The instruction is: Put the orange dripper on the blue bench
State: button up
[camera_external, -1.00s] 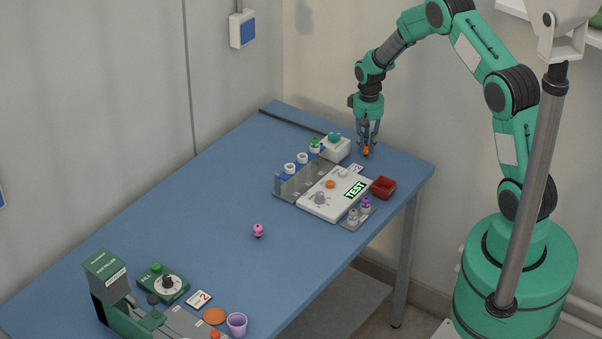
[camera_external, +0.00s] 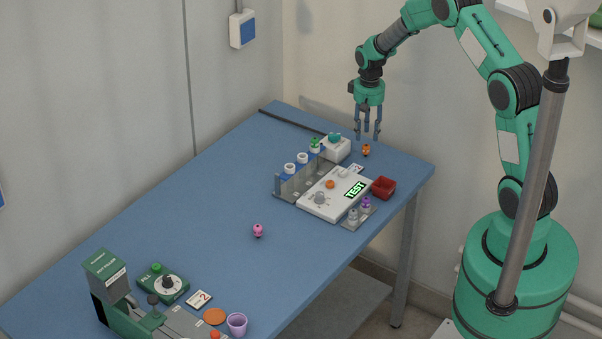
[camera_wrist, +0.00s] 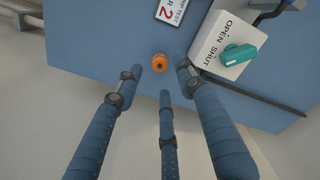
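The orange dripper (camera_external: 366,150) stands on the blue bench (camera_external: 210,200) near its far right end, just right of the white valve box. It also shows in the wrist view (camera_wrist: 160,62), lying beyond the fingertips. My gripper (camera_external: 367,136) hangs above the dripper with its fingers pointing down. In the wrist view its three blue fingers (camera_wrist: 160,85) are spread apart with nothing between them. The gripper is open and apart from the dripper.
A white box with a teal knob (camera_external: 335,146) stands close to the dripper. A white test board (camera_external: 322,208), a grey rack (camera_external: 297,188) and a red tray (camera_external: 383,187) are nearer. A pink dripper (camera_external: 258,230) stands mid-bench, with clear surface around it.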

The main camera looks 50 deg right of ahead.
notch_tip(320, 180, up, 7)
jog(key=shift+p, duration=0.35)
jog(key=shift+f, duration=0.1)
dwell(0.4)
notch_tip(320, 180, up, 15)
jog(key=n+t, duration=0.1)
send_over(366, 146)
jog(key=s+a, duration=0.3)
jog(key=a, duration=0.5)
jog(key=s+a+r+n+t, duration=0.1)
jog(key=s+a+r+t, duration=0.1)
jog(key=s+a+r, duration=0.8)
jog(key=s+a+r+n+t, duration=0.1)
jog(key=s+a+r, duration=0.1)
jog(key=s, duration=0.6)
jog(key=s+a+r+n, duration=0.1)
jog(key=s+a+r, duration=0.2)
jog(key=s+a, duration=0.2)
jog(key=s+a+r+n+t, duration=0.1)
jog(key=s+a+r, duration=0.2)
jog(key=s, duration=0.8)
jog(key=shift+a+r+t, duration=0.25)
jog(key=shift+a+t, duration=0.05)
jog(key=shift+a, duration=0.45)
